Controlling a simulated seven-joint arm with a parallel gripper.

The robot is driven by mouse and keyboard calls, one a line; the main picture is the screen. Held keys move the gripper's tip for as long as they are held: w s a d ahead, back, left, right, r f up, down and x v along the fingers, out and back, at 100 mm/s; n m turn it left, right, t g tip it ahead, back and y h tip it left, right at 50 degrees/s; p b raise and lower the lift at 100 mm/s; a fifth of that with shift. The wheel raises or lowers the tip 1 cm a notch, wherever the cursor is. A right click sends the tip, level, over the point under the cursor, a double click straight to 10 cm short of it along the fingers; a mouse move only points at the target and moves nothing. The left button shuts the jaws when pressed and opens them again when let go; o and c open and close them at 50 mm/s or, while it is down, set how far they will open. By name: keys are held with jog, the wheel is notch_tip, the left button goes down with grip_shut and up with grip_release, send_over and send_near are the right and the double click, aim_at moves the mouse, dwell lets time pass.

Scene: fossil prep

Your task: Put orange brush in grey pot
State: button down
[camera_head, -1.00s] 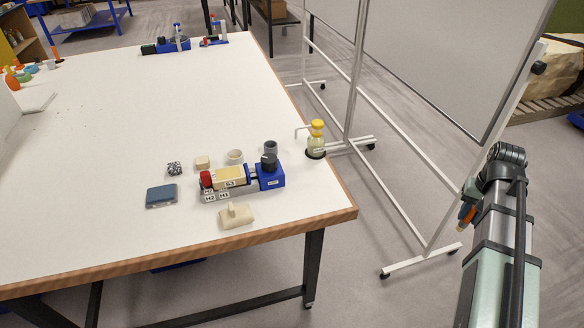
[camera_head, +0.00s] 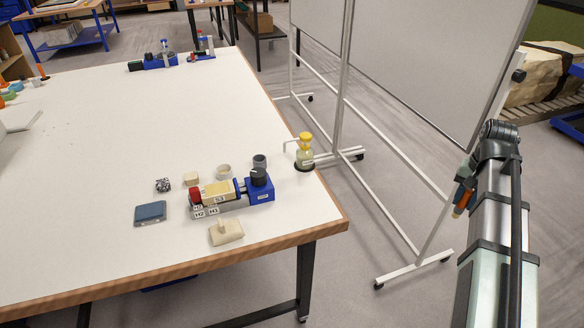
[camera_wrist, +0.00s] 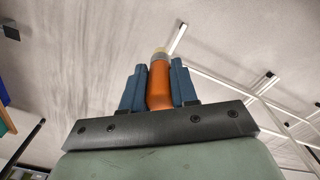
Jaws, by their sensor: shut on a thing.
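My gripper (camera_wrist: 158,80) is shut on an orange brush; in the wrist view its handle (camera_wrist: 159,86) stands between the two blue fingers, with a grey band and a pale tip beyond them. In the head view the orange brush (camera_head: 462,202) shows small beside my wrist at the right, over the floor and away from the table. The grey pot (camera_head: 259,161) is a small dark grey cup standing on the white table near its right edge, behind a blue vise.
A blue vise (camera_head: 262,190) holding a tan block stands in front of the pot. A whiteboard stand (camera_head: 345,110) rises right of the table.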

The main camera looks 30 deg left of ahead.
jog(key=w+a+r+n, duration=0.15)
jog(key=a+r, duration=0.45)
jog(key=a, duration=0.7)
jog(key=s+a+r+n, duration=0.1)
jog(key=s+a+n, duration=0.15)
jog(key=a, duration=1.35)
jog(key=s+a+n, duration=0.1)
jog(key=a+n, duration=0.2)
jog(key=a, duration=1.3)
jog(key=s+a+r+n, duration=0.1)
jog(key=s+a+n, duration=0.15)
jog(key=a, duration=1.35)
jog(key=shift+w+a+f, duration=0.1)
jog(key=shift+w+f, duration=0.1)
jog(key=shift+f, duration=1.3)
jog(key=shift+w+f, duration=0.15)
jog(key=shift+f, duration=1.35)
jog(key=shift+w+a+f, duration=0.1)
jog(key=shift+w+f, duration=0.1)
jog(key=shift+f, duration=1.3)
jog(key=shift+f, duration=0.1)
jog(key=c, duration=0.9)
grip_release()
jog(key=shift+o, duration=0.2)
notch_tip(320, 180, up, 12)
